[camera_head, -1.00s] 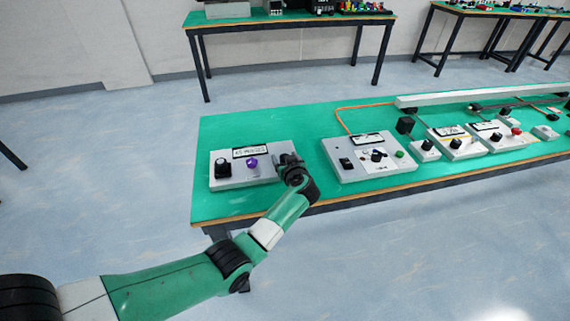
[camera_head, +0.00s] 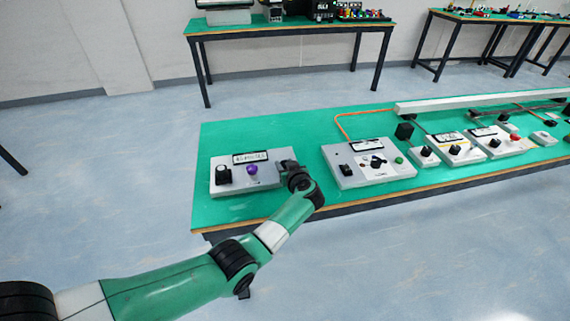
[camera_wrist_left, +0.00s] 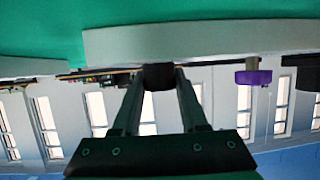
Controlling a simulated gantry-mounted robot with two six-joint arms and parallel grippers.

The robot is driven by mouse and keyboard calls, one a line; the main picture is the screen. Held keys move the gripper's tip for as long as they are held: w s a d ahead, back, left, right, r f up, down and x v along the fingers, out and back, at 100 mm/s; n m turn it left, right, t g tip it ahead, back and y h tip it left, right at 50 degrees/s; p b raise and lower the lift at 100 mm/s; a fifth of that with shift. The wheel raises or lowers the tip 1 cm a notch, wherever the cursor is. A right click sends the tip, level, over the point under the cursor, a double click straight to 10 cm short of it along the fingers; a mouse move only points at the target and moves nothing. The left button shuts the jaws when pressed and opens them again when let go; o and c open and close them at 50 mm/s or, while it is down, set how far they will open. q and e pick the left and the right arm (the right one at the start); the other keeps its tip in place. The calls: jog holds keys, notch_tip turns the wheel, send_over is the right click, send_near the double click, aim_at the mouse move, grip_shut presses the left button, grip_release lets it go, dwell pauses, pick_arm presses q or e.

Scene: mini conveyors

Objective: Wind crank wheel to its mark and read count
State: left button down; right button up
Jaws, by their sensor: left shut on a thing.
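A pale control box (camera_head: 233,186) stands at the left end of the green bench. It carries a label plate (camera_head: 250,158), a black knob (camera_head: 223,174) at its left and a purple knob (camera_head: 252,170) in the middle. My left gripper (camera_head: 289,167) is at the box's right end and hides that part. In the left wrist view its fingers are shut on a small dark round part (camera_wrist_left: 158,76) against the box face (camera_wrist_left: 200,42), with the purple knob (camera_wrist_left: 253,77) off to the right. I cannot tell whether the dark part is the crank wheel or its handle. The label is too small to read.
A second box (camera_head: 368,178) with knobs and a green button stands to the right, with more boxes (camera_head: 457,150) beyond it. A long pale rail (camera_head: 440,104) runs along the back. The bench (camera_head: 270,130) behind the first box is clear.

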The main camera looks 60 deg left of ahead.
pick_arm(q)
jog(key=shift+f+n+g, duration=0.1)
jog(key=shift+n+g, duration=0.2)
jog(key=shift+g, duration=0.1)
jog(key=n+g+b, duration=0.1)
jog(key=b, duration=0.2)
jog(key=shift+w+f, duration=0.1)
jog(key=shift+f, duration=0.3)
jog(key=shift+r+n+g, duration=0.3)
jog(key=shift+n+g, duration=0.1)
jog(key=shift+g, duration=0.1)
jog(key=shift+r, duration=0.1)
jog(key=shift+c, duration=2.2)
grip_release()
jog(key=shift+r, duration=0.15)
